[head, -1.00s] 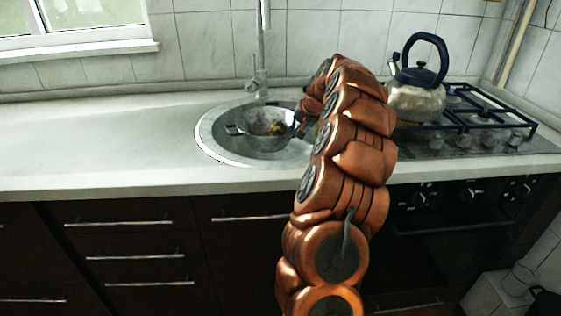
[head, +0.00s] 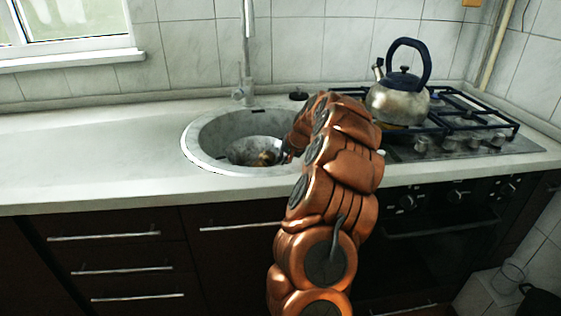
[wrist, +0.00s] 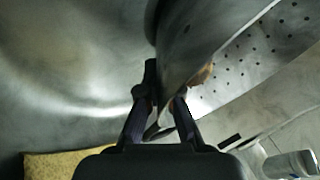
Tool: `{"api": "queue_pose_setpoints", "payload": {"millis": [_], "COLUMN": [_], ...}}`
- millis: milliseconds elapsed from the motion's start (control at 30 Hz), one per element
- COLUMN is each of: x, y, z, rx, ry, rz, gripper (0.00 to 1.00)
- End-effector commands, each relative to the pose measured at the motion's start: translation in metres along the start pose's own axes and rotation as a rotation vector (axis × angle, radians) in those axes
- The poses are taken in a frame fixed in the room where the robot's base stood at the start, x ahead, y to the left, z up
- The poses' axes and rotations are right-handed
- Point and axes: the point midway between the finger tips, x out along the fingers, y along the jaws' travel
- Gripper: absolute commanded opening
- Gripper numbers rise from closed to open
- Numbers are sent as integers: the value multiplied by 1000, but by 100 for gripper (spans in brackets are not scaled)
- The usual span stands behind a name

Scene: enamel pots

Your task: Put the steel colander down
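The steel colander (head: 248,149) is down inside the round sink (head: 190,152), its rim below the sink's rim. Something yellow-brown shows inside it. In the wrist view its perforated wall (wrist: 240,65) fills the upper right. My gripper (head: 289,152) is at the colander's right side, partly hidden by my arm. In the wrist view my gripper (wrist: 166,96) has its two fingers close on either side of the colander's edge, gripping it. Whether the colander's base touches the sink bottom is hidden.
A tall faucet (head: 247,60) stands behind the sink. A metal kettle (head: 398,103) with a dark handle sits on the gas hob (head: 470,125) to the right of my arm. The counter (head: 90,150) left of the sink is clear. A yellow object (wrist: 65,165) shows in the wrist view.

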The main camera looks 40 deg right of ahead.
Motion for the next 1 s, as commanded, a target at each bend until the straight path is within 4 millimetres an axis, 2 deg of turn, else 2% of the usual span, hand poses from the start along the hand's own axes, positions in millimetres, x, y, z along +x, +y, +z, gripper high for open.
{"api": "queue_pose_setpoints", "payload": {"millis": [33,100,300,733,867,1000], "x": [1,0,0,-3,-13,-31], "y": [0,0,0,-1,-2,-4], "z": [0,0,0,-1,-3,-8], "rx": [0,0,-1,-1,2,5], "ry": [1,1,0,0,1,5], "rz": [-1,0,0,0,1,2], "gripper": [0,10,31,31,31,31]}}
